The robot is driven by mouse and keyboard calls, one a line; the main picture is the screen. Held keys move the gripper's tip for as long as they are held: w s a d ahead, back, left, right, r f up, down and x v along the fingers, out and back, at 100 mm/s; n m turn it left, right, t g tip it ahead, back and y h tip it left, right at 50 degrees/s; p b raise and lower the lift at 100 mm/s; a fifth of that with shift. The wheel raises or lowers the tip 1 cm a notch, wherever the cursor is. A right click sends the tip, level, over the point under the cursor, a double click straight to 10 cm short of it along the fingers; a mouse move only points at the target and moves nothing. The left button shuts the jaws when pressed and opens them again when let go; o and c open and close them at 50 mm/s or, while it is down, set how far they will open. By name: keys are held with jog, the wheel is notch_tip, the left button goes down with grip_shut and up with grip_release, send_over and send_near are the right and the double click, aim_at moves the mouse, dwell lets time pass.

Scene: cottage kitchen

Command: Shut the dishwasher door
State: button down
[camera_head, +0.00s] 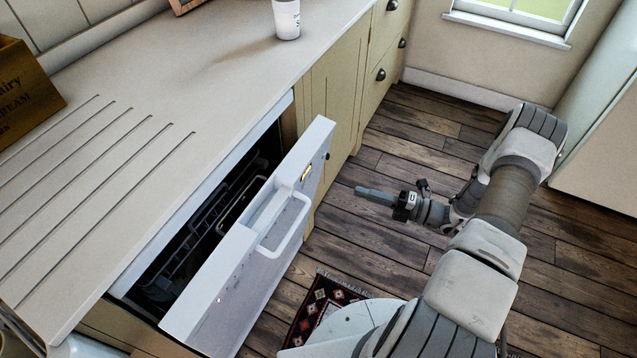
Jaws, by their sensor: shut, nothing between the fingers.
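The white dishwasher door (240,283) stands partly open under the counter. It tilts outward, with a dark gap between its top edge and the dishwasher opening. A pale bar handle (290,226) sits on its outer face near the top. Dark racks (205,235) show inside the dishwasher (262,150). My gripper (358,190) is shut and empty. It is to the right of the door in the picture, over the wooden floor, pointing left towards the door and apart from it.
The pale counter (190,80) with drain grooves runs above the dishwasher. A white cup (286,18) and a wooden crate (25,90) stand on it. Cream cabinets (335,105) continue beyond the door. A patterned rug (322,305) lies by the door. The wooden floor (400,135) beyond is clear.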

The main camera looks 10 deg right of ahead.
aim_at(316, 164)
jog(key=w+a+t+b, duration=0.1)
jog(key=w+a, duration=0.1)
jog(key=w+a+r+m+t, duration=0.1)
jog(key=w+a, duration=0.2)
jog(key=w+a+r+b, duration=0.1)
jog(key=w+a, duration=0.2)
jog(key=shift+a+r+m+t+b, duration=0.15)
jog(key=shift+m+t+b, duration=0.15)
jog(key=shift+t+b, duration=0.1)
